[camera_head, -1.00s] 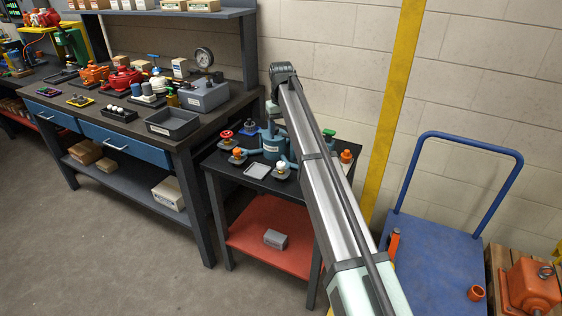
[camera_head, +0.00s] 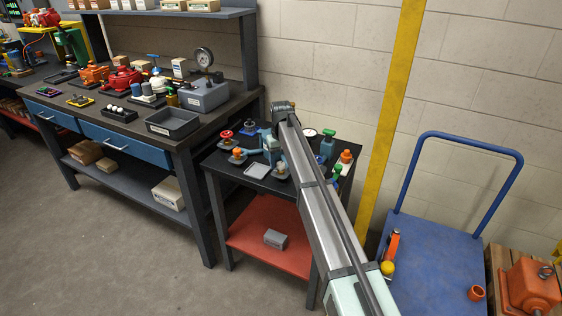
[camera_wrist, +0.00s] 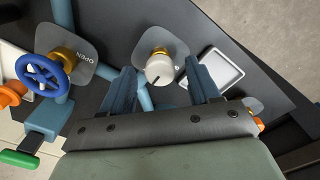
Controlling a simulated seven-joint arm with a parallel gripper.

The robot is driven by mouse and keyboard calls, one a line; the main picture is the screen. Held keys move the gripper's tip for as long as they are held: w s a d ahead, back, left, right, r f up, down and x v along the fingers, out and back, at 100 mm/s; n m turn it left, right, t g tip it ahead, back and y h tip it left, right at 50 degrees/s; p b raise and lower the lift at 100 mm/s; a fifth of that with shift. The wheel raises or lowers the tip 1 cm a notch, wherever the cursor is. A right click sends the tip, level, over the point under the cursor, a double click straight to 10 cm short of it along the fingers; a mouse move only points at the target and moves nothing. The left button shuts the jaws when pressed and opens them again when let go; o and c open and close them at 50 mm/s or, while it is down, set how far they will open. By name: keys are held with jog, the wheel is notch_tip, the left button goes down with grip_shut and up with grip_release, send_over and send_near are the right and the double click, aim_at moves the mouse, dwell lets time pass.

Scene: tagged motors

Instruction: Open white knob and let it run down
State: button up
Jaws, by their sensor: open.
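The white knob (camera_wrist: 160,69) has a dark line on its face and a gold collar, on a grey plate (camera_wrist: 182,44). In the wrist view it lies between the two blue fingers of my gripper (camera_wrist: 159,70). The fingers are spread, with a gap seen on each side of the knob. I cannot tell how deep they reach around it. In the head view the white knob (camera_head: 282,169) shows small, just left of my arm. My arm hides much of the blue pipe assembly there.
A blue handwheel (camera_wrist: 43,76) with an "OPEN" plate and a green handle (camera_wrist: 18,158) sit left in the wrist view. A grey tray (camera_wrist: 218,72) lies right of the knob. In the head view, a red wheel (camera_head: 226,134) and an orange knob (camera_head: 238,153) stand nearby.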

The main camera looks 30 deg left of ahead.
jog(key=shift+c, duration=0.4)
jog(key=c, duration=1)
jog(key=shift+o, duration=0.2)
jog(key=n, duration=0.4)
jog(key=shift+n, duration=0.4)
jog(key=n, duration=0.4)
jog(key=shift+n, duration=0.3)
jog(key=n, duration=0.4)
jog(key=shift+n, duration=2.3)
